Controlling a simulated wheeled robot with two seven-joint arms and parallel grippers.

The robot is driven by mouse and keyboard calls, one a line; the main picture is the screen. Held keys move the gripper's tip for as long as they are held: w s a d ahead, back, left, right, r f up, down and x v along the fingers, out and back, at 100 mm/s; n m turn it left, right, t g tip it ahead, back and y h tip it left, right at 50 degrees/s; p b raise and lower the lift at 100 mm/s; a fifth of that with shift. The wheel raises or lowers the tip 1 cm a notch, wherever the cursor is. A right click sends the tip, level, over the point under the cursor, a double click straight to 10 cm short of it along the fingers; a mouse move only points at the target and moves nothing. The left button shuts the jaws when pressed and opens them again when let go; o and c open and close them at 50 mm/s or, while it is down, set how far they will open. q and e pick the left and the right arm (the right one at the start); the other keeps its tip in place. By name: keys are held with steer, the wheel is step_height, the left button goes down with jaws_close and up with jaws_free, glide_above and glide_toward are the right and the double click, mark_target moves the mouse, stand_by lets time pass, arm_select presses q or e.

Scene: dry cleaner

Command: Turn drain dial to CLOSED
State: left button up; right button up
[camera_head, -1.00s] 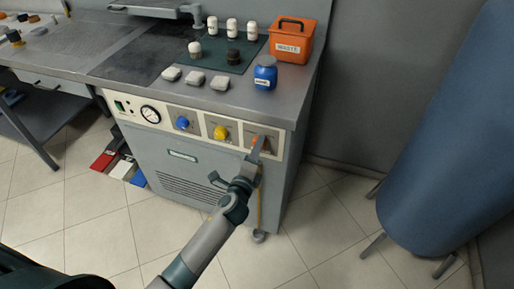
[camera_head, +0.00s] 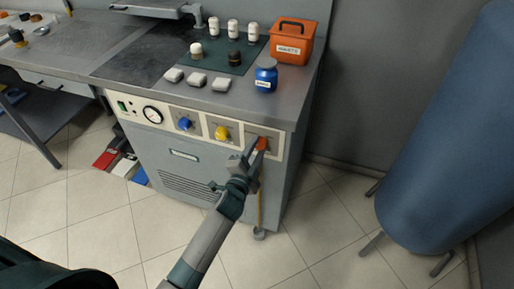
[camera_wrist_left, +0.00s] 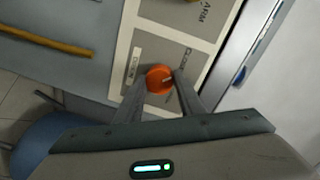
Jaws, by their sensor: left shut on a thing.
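The drain dial is an orange knob (camera_head: 262,143) at the right end of the white control panel, and my left gripper (camera_head: 256,150) reaches up to it from below. In the left wrist view the orange knob (camera_wrist_left: 160,79) sits between the two fingertips of my left gripper (camera_wrist_left: 158,84), which is shut on it. A light pointer mark shows on the knob's face. Small panel lettering beside the knob, partly hidden by the fingers, is hard to read at this tilt. My right gripper is not in view.
On the worktop above stand a blue jar (camera_head: 266,77) and an orange waste bin (camera_head: 291,42). A large blue cylinder (camera_head: 445,140) stands at right.

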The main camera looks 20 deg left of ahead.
arm_select(q)
steer(key=shift+f, duration=0.1)
steer(key=o, duration=1.1)
steer(key=shift+c, duration=0.2)
steer(key=shift+s, duration=0.9)
steer(key=s+r+b, duration=0.1)
steer(key=s+b, duration=0.1)
steer(key=s, duration=1.3)
steer(key=shift+s+a+r, duration=0.3)
steer(key=shift+a, duration=0.05)
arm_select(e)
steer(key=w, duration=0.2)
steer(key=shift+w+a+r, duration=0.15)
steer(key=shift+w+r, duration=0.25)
